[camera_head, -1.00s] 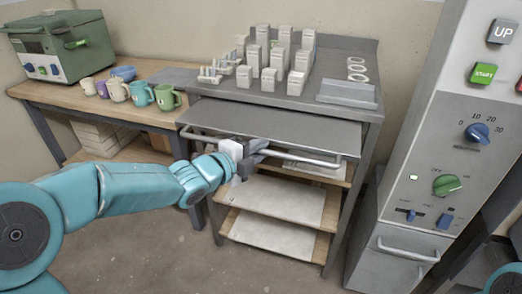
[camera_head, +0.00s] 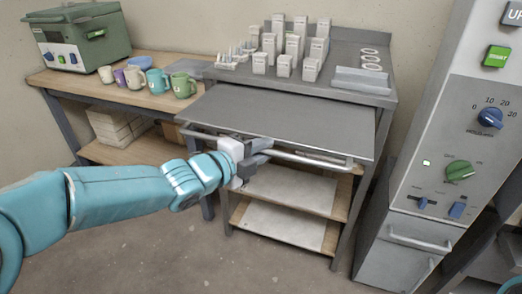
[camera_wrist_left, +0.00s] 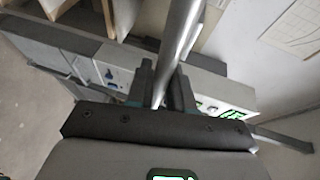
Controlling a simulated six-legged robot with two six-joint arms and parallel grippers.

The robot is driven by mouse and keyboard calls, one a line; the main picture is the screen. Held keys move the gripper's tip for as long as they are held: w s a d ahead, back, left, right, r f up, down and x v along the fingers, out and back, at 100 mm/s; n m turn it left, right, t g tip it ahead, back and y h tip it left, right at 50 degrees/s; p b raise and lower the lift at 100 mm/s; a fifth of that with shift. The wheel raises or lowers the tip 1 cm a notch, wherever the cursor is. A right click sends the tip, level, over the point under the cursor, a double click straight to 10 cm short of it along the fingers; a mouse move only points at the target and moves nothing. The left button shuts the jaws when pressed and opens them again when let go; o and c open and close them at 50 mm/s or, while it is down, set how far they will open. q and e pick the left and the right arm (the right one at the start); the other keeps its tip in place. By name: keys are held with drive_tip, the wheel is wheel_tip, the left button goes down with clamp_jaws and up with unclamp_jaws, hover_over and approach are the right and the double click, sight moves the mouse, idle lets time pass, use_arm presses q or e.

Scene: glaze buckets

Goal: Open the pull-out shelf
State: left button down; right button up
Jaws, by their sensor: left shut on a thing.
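The pull-out shelf (camera_head: 285,122) is a flat grey board under the metal worktop. It stands out well past the worktop's front edge. A light metal bar handle (camera_head: 312,160) runs along its front. My left gripper (camera_head: 262,150) is shut on this handle, left of its middle. In the left wrist view the bar (camera_wrist_left: 178,45) passes between the two dark fingers (camera_wrist_left: 162,88). My right gripper is not in view.
Kiln posts (camera_head: 290,45) and a grey tray (camera_head: 362,80) stand on the worktop. Mugs (camera_head: 158,82) and a green machine (camera_head: 78,38) sit on the wooden table at left. A control cabinet (camera_head: 440,130) stands close at right. Lower shelves (camera_head: 285,190) lie below; the floor in front is clear.

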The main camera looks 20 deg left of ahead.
use_arm(q)
drive_tip(key=c, duration=1.1)
unclamp_jaws()
drive_tip(key=shift+w, duration=0.1)
drive_tip(key=p+v, duration=0.4)
drive_tip(key=v, duration=1.2)
drive_tip(key=shift+a, duration=0.15)
